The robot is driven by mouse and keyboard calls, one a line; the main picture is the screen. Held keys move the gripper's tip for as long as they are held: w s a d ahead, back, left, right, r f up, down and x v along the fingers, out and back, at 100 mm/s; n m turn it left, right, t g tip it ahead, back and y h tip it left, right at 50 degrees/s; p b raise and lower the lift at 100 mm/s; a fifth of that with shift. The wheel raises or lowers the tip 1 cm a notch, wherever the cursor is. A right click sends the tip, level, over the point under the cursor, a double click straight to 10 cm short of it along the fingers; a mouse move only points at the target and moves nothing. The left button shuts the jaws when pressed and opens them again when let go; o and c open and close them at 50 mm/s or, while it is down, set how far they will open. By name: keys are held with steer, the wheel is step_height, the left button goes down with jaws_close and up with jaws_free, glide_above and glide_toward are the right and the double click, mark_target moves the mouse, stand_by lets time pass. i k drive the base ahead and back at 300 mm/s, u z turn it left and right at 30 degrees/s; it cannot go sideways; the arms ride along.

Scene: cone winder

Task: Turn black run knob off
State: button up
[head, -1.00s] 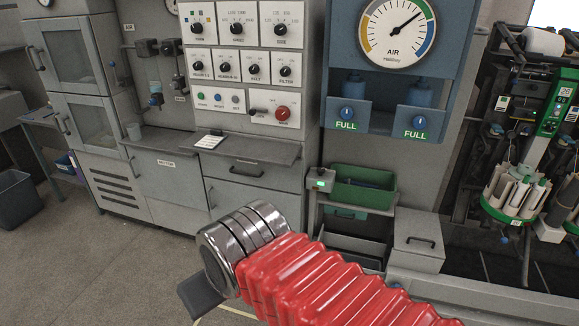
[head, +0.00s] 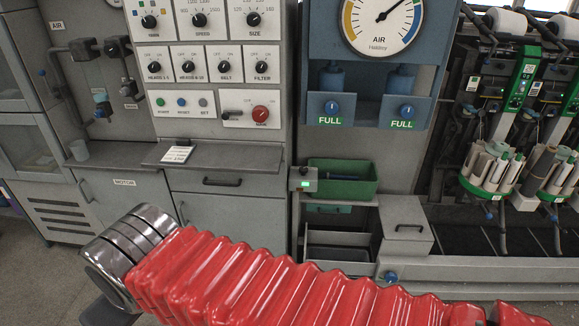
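A grey control panel (head: 216,134) holds several black knobs with white pointers. The top row has a black knob at the left (head: 149,22), whose label is too small to read surely, then the SPEED knob (head: 199,20) and the SIZE knob (head: 253,19). Several black OFF/ON knobs sit in the row below, among them the FILTER knob (head: 261,68). I cannot tell surely which is the run knob. My gripper (head: 108,312) shows only as a dark piece at the bottom left edge, well below and apart from the panel. Its fingers are mostly hidden or cut off.
A red knob (head: 260,113) and a black lever (head: 236,114) sit low on the panel. A shelf with a white card (head: 177,154) juts out below. A green bin (head: 342,187) and a pressure gauge (head: 381,21) stand to the right. Open floor is at the lower left.

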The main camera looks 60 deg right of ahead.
mark_target(303, 169)
steer(key=z, duration=0.25)
steer(key=i, duration=0.75)
steer(key=z, duration=0.7)
steer(key=i, duration=0.45)
steer(key=z, duration=0.3)
